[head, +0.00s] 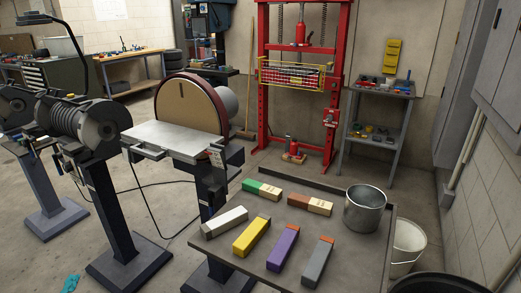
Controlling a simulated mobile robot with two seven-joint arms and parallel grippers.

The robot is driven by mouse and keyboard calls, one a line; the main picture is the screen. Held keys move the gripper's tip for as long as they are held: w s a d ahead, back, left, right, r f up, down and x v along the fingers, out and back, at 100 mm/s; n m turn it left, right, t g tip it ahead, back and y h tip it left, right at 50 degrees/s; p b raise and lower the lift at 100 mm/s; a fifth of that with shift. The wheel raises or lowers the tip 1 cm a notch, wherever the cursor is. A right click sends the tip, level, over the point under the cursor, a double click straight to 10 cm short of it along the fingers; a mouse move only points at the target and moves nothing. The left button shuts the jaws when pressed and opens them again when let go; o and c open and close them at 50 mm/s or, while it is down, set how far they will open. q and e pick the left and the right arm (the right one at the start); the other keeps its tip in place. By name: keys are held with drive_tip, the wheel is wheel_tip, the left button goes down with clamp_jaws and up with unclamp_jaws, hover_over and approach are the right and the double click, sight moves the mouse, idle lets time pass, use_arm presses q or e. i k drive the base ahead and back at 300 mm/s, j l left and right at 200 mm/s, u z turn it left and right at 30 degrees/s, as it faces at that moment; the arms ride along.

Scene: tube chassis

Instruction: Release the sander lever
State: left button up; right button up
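A disc sander stands on a dark pedestal left of the middle, with a large tan disc (184,108) in a dark red rim. Its flat grey work table (165,139) sticks out in front of the disc. A small box with a bit of red (216,156) sits at the right edge of the sander table. I cannot clearly make out a lever or its position. Neither of my grippers is in view.
A grey cart (340,235) in front holds several coloured bars and a metal bucket (366,208). A bench grinder (75,122) stands at left. A red press (263,100) and shelf stand (378,122) are behind. A black cable (147,215) crosses the floor.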

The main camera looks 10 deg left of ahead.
sight(212, 213)
drive_tip(key=i+j+u, duration=0.1)
drive_tip(key=j, duration=0.3)
drive_tip(key=i+j+u, duration=0.15)
drive_tip(key=i+j, duration=0.2)
drive_tip(key=i+j+u, duration=0.1)
drive_tip(key=i+j, duration=0.15)
drive_tip(key=j, duration=0.15)
drive_tip(key=i+j, duration=0.45)
drive_tip(key=j+u, duration=0.05)
drive_tip(key=j, duration=0.05)
